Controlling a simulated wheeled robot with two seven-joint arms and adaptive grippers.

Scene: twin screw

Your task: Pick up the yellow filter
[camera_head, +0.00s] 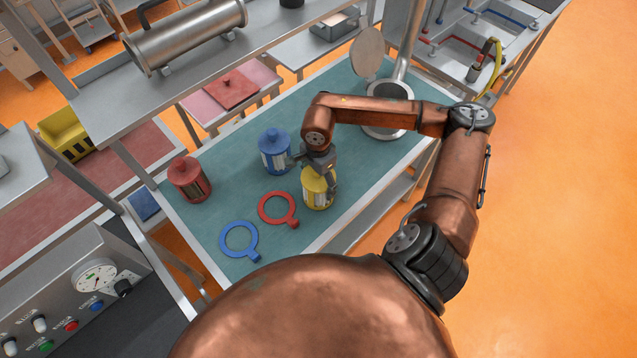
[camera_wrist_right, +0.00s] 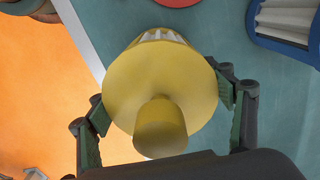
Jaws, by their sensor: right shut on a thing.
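The yellow filter (camera_head: 318,190) stands near the front edge of the teal table, with a yellow cap and white ribbed body. My right gripper (camera_head: 322,168) is at it from above and behind, shut on it. In the right wrist view the yellow filter (camera_wrist_right: 160,95) fills the middle, its knob towards the camera. The fingers of my right gripper (camera_wrist_right: 165,115) lie on both sides of its cap. I cannot tell whether the filter touches the table. My left gripper is not in view.
A blue filter (camera_head: 274,152) stands just behind and left of the gripper. A red filter (camera_head: 189,179) stands further left. A red ring tool (camera_head: 278,208) and a blue ring tool (camera_head: 240,240) lie on the table (camera_head: 215,212). A metal pipe housing (camera_head: 389,110) stands at the back right.

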